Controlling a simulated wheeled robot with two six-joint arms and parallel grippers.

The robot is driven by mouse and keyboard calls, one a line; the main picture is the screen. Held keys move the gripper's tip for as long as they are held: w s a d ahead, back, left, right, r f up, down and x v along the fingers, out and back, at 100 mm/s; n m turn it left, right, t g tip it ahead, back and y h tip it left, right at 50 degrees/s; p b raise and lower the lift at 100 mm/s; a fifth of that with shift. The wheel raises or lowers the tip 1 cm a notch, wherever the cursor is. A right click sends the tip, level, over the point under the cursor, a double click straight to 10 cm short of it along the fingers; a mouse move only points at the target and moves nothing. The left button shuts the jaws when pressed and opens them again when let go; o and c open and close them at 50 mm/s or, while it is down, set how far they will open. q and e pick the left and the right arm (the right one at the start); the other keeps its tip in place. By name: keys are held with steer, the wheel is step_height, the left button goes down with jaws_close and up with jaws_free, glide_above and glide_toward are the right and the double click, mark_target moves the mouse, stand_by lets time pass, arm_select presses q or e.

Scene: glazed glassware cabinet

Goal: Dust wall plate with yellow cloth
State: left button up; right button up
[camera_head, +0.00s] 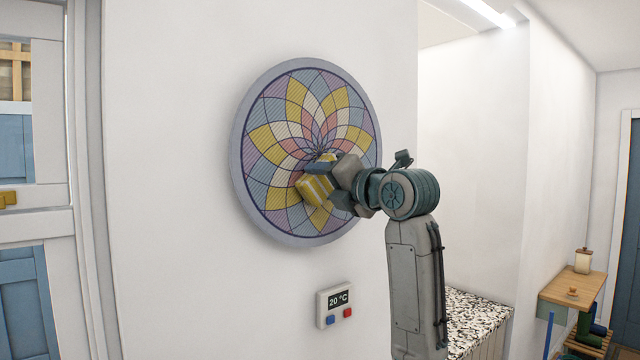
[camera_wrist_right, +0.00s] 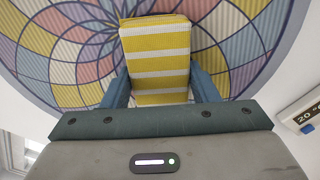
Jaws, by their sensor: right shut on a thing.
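The wall plate (camera_head: 277,110) is a large round disc with a flower pattern in yellow, blue, pink and lilac, hung on the white wall. My right gripper (camera_head: 322,175) is in front of the plate's lower middle. It is shut on the yellow cloth (camera_head: 316,189), which has white stripes and looks folded. In the right wrist view the cloth (camera_wrist_right: 156,62) sits between the two blue fingers, with the plate (camera_wrist_right: 62,60) close behind it. I cannot tell whether the cloth touches the plate. My left gripper is not in view.
A thermostat (camera_head: 335,303) reading 20 °C is on the wall below the plate. A white and blue door (camera_head: 35,225) is at the left. A speckled counter (camera_head: 470,312) and a small wooden table (camera_head: 570,290) stand at the right. The wall left of the plate is bare.

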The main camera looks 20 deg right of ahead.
steer(key=w+d, duration=0.3)
steer(key=d, duration=0.6)
steer(key=shift+w, duration=0.2)
stand_by(0.6)
steer(key=shift+s+d, duration=0.1)
steer(key=shift+d, duration=0.05)
steer(key=shift+b+v, duration=0.7)
steer(key=shift+v, duration=2)
steer(key=shift+f, duration=0.1)
steer(key=shift+v, duration=1.6)
